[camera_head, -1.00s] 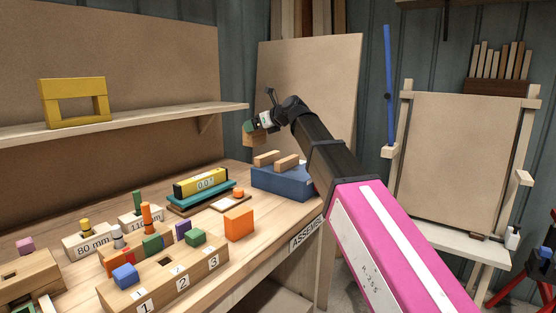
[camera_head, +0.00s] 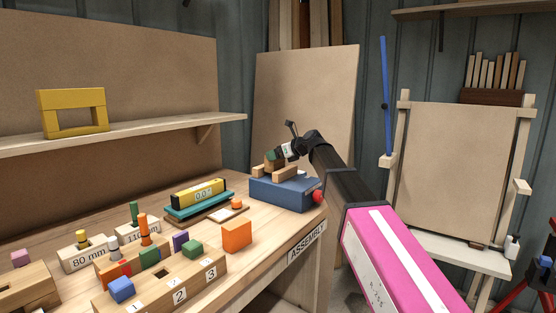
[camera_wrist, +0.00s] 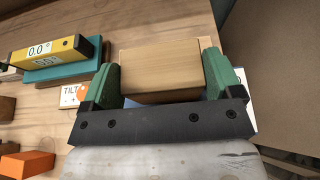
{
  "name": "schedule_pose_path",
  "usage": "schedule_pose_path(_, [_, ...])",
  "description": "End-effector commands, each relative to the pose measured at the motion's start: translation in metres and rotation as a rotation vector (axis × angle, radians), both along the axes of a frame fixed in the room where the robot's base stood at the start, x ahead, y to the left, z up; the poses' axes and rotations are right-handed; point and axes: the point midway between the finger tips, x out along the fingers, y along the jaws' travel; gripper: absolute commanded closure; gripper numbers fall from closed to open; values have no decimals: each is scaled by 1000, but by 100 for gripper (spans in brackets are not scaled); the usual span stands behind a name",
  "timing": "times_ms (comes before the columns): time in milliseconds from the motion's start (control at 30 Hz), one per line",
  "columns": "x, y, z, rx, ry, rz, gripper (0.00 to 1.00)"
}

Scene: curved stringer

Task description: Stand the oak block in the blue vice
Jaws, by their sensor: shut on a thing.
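The blue vice (camera_head: 280,195) sits at the right end of the bench, with light wooden jaws (camera_head: 286,173) on top and a red knob (camera_head: 318,196) at its right side. My gripper (camera_head: 275,157) is above the vice, coming in from the right. In the wrist view, my gripper (camera_wrist: 162,82) has its green pads on both sides of the oak block (camera_wrist: 160,68), shut on it. A little blue of the vice shows below the block there. In the head view the block is mostly hidden behind the pads and jaws; I cannot tell whether it touches the vice.
A yellow level (camera_head: 197,192) reading 0.0 lies on a teal block left of the vice, beside a tilt card with an orange knob (camera_head: 237,203). An orange block (camera_head: 237,235) and a numbered wooden rack (camera_head: 170,283) stand nearer. A shelf (camera_head: 130,135) runs above at left.

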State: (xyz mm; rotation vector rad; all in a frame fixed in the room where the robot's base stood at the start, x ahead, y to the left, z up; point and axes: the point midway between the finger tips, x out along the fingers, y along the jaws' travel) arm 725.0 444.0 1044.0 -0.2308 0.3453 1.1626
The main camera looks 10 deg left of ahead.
Motion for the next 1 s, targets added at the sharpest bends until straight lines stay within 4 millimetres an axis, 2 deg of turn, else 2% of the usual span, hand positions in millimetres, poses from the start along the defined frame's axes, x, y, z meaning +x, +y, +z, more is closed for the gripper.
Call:
schedule_pose_path(133, [-1,0,-18,-1,0,0,49])
schedule_pose_path(533, [0,0,-23,0,0,0,49])
schedule_pose_path(567, [0,0,-23,-1,0,0,5])
schedule_pose_path(600, [0,0,-23,-1,0,0,0])
schedule_pose_path(900, [0,0,-19,0,-1,0,0])
schedule_pose_path(1000, [-5,-11,-15,-1,-2,-1,0])
